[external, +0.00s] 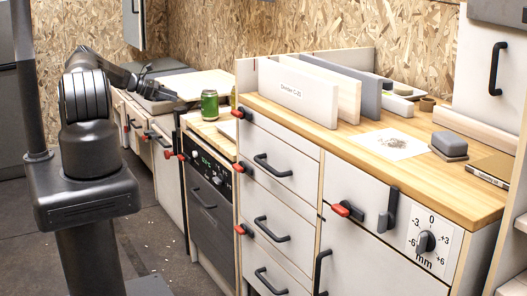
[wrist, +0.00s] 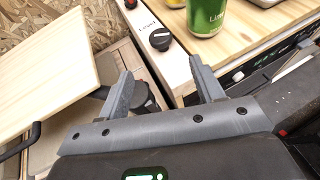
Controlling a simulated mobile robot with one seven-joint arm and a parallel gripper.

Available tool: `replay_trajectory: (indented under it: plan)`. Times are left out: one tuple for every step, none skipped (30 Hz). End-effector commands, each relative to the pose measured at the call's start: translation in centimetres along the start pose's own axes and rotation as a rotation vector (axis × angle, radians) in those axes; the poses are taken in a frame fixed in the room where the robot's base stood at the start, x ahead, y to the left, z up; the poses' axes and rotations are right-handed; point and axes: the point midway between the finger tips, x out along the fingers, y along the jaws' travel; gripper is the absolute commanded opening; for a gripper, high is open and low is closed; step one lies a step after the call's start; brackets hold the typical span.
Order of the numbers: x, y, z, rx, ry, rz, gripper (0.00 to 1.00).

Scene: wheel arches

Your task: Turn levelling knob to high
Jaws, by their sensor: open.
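In the wrist view a black round knob (wrist: 160,40) sits on a narrow white strip, with lettering that looks like "Level" beside it. My gripper (wrist: 160,66) is open and empty, and its two grey fingers point toward the strip. The knob appears in the gap beyond the fingertips, apart from both fingers. Its setting and any high mark are too small to read. In the external view my gripper (external: 162,92) is small and dark beside the far counter, and this knob cannot be made out there.
A green can (wrist: 207,15) stands right of the knob; it also shows in the external view (external: 209,104). A pale wooden board (wrist: 40,75) lies left of my fingers. A larger dial (external: 426,242) marked in mm is on the near cabinet. Red-tipped latches (external: 347,210) stick out from the fronts.

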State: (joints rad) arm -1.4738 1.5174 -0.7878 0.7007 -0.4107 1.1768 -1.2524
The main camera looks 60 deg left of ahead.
Motion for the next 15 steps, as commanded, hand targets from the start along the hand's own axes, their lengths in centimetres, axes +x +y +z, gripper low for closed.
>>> replay_trajectory:
  plan:
    - [0.0, 0.0, 0.0, 0.000, 0.000, 0.000, 0.61]
    - [0.0, 0.0, 0.0, 0.000, 0.000, 0.000, 0.61]
    - [0.0, 0.0, 0.0, 0.000, 0.000, 0.000, 0.61]
    - [0.0, 0.0, 0.0, 0.000, 0.000, 0.000, 0.61]
    - [0.0, 0.0, 0.0, -0.001, 0.000, 0.001, 0.61]
    - [0.1, -0.1, -0.2, -0.005, 0.000, 0.004, 0.61]
    - [0.1, -0.1, -0.3, -0.010, 0.001, 0.009, 0.61]
    - [0.1, -0.1, -0.5, -0.017, 0.002, 0.017, 0.61]
    - [0.2, -0.2, -0.9, -0.030, 0.003, 0.029, 0.61]
    - [0.3, -0.4, -1.2, -0.041, 0.004, 0.042, 0.61]
    - [0.4, -0.5, -1.5, -0.054, 0.005, 0.057, 0.61]
    - [0.7, -0.8, -1.9, -0.071, 0.009, 0.078, 0.61]
    - [0.8, -1.0, -2.1, -0.085, 0.009, 0.098, 0.61]
    - [0.9, -1.2, -2.3, -0.098, 0.012, 0.119, 0.61]
    - [1.2, -1.6, -2.5, -0.112, 0.013, 0.146, 0.61]
